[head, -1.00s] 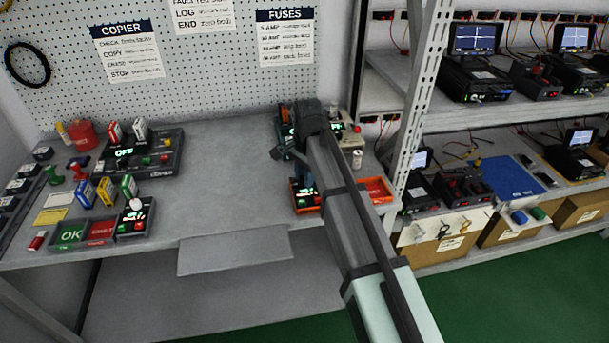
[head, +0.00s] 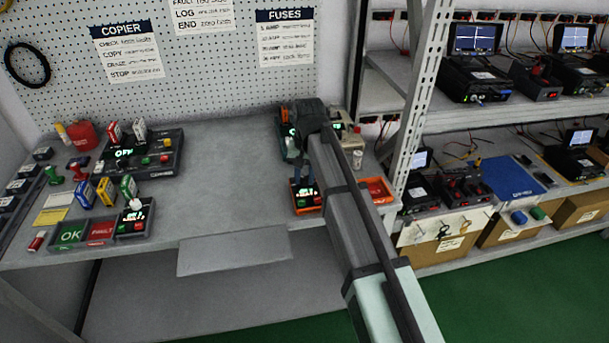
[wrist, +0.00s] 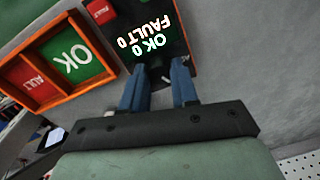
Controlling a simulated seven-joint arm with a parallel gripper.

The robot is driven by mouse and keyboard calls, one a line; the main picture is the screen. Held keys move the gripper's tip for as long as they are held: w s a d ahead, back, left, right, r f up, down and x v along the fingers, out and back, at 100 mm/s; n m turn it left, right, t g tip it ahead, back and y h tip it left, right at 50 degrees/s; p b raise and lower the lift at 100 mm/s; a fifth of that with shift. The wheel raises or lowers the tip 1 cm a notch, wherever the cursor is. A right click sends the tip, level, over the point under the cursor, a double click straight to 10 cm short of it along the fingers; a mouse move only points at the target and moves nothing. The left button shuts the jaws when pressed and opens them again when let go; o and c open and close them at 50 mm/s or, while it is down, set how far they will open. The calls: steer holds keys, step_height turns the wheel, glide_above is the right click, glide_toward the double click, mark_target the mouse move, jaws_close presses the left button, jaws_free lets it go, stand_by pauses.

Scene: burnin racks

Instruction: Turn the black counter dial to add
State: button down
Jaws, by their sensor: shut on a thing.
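The counter box (head: 306,200) stands in an orange tray on the bench, with a lit display and coloured buttons. In the wrist view its display (wrist: 148,40) reads OK 0 and FAULT 0, turned in the picture. My gripper (head: 303,181) points down onto the box from above. In the wrist view the two blue fingers of my gripper (wrist: 160,72) stand apart at the box's edge beside the display, closed on the black dial, which is mostly hidden between them. A red button (wrist: 101,11) and a green OK compartment (wrist: 72,52) lie to the left there.
An orange tray with a red FAULT compartment (head: 376,190) is right of my arm. Another lit box (head: 284,130) stands behind my gripper, with a can (head: 357,159) nearby. Copier boxes (head: 150,155) and stamps are at left. The bench middle is clear.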

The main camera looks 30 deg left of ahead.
mark_target(307, 178)
steer(key=shift+n, duration=0.5)
steer(key=c, duration=0.9)
jaws_free()
steer(key=shift+o, duration=0.2)
step_height(307, 178, up, 14)
steer(key=shift+w+d, duration=0.25)
steer(key=shift+f, duration=0.1)
